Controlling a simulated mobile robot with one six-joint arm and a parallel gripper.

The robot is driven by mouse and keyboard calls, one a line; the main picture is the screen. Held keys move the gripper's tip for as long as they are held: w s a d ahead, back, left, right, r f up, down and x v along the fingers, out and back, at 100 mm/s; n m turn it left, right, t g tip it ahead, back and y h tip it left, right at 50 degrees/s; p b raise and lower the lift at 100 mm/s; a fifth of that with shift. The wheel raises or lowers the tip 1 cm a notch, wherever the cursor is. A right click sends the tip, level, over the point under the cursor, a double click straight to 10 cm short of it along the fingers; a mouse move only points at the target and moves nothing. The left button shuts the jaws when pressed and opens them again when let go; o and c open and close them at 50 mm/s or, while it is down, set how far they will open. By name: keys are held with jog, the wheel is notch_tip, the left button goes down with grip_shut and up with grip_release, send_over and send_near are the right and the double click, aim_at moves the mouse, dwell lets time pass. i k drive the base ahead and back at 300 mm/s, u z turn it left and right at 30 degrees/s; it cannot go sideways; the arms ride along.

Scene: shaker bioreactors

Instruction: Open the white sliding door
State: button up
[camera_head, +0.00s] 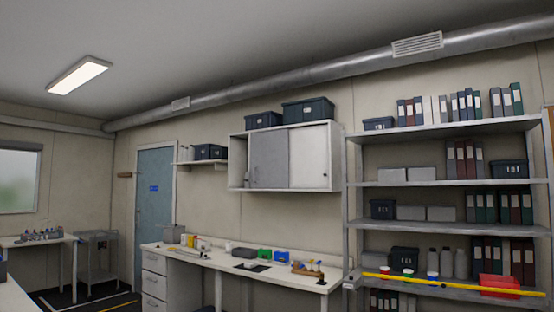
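A wall cabinet (239,148) hangs above the long workbench. It has two sliding doors: a grey door (269,160) on the left and a white sliding door (309,157) on the right. The white door covers the right part of the cabinet front, and a small dark handle spot shows near its right edge. At the far left of the cabinet a narrow strip beside the grey door looks open. My gripper is not in view.
The workbench (215,260) below holds small bins, bottles and a wooden rack. A tall shelf unit (460,183) with binders and boxes stands right of the cabinet. Dark crates (308,110) sit on the cabinet top. A blue-grey door (154,200) is at left.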

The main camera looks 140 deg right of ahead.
aim_at(309, 145)
jog(key=u, duration=1.4)
jog(key=k, duration=0.1)
jog(key=z, duration=2.85)
jog(key=k, duration=0.25)
jog(key=z, duration=2.9)
jog(key=k, duration=0.35)
jog(key=z, duration=0.75)
